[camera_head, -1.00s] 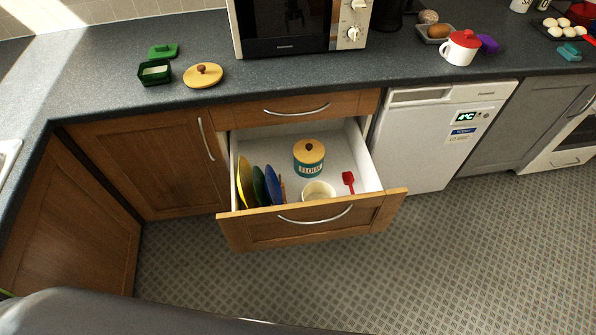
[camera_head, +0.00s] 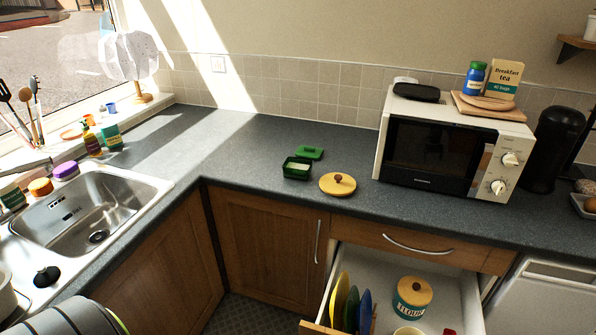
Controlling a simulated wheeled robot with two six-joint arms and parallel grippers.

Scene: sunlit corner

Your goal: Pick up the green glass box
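A small dark green box (camera_head: 297,174) stands on the grey counter, left of the microwave and near the inner corner. It is open at the top and holds something pale. A flat green lid (camera_head: 309,152) with a small raised grip lies on the counter just behind the box, apart from it. Neither of my grippers shows in this view.
A yellow lid with a brown knob (camera_head: 338,186) lies right of the box. The microwave (camera_head: 450,145) stands beyond it. A sink (camera_head: 80,212) is at left. Below, an open drawer (camera_head: 370,258) juts out with plates and a flour canister (camera_head: 411,295).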

